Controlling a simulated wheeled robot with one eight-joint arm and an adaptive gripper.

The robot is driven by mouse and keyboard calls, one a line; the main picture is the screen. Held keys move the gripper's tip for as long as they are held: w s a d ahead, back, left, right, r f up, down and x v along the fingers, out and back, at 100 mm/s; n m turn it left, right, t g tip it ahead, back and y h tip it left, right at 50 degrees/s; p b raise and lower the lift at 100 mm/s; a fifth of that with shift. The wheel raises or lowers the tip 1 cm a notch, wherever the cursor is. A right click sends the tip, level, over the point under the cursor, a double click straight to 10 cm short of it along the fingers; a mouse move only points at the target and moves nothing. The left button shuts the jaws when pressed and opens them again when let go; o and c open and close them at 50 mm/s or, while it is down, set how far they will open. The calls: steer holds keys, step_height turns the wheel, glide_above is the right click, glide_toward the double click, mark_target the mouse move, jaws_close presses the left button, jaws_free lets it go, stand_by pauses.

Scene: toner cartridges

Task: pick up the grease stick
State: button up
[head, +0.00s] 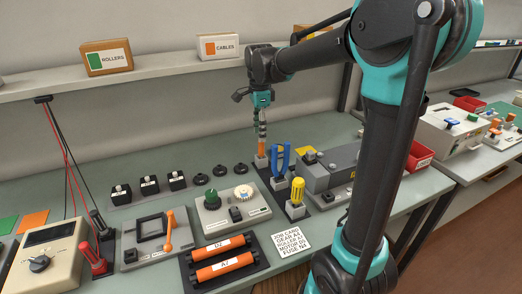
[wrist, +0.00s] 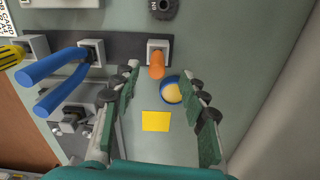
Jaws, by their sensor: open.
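The grease stick seems to be the orange stick (wrist: 156,68) standing in a small pale holder at the end of the tool rack; no label on it is readable. It also shows in the head view as an orange piece (head: 260,150). My gripper (wrist: 163,82) is open above it, pointing down. In the wrist view the stick's near end lies between the two fingertips, closer to the left one, with visible gaps on both sides. In the head view my gripper (head: 261,139) is right over the stick and partly hides it.
Blue-handled pliers (head: 280,160) and a yellow screwdriver (head: 297,188) stand in the same rack. A round blue and yellow thing (wrist: 171,91) shows near the right fingertip, beside a yellow square (wrist: 156,121). A grey machine (head: 330,167) stands right of the rack.

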mark_target(261, 155)
steer(key=shift+s+d+f, duration=0.1)
steer(key=shift+f, duration=1.3)
steer(key=shift+d+f, duration=0.1)
steer(key=shift+f, duration=1.3)
steer(key=c, duration=1)
steer(key=shift+r, duration=0.1)
step_height(261, 155, up, 20)
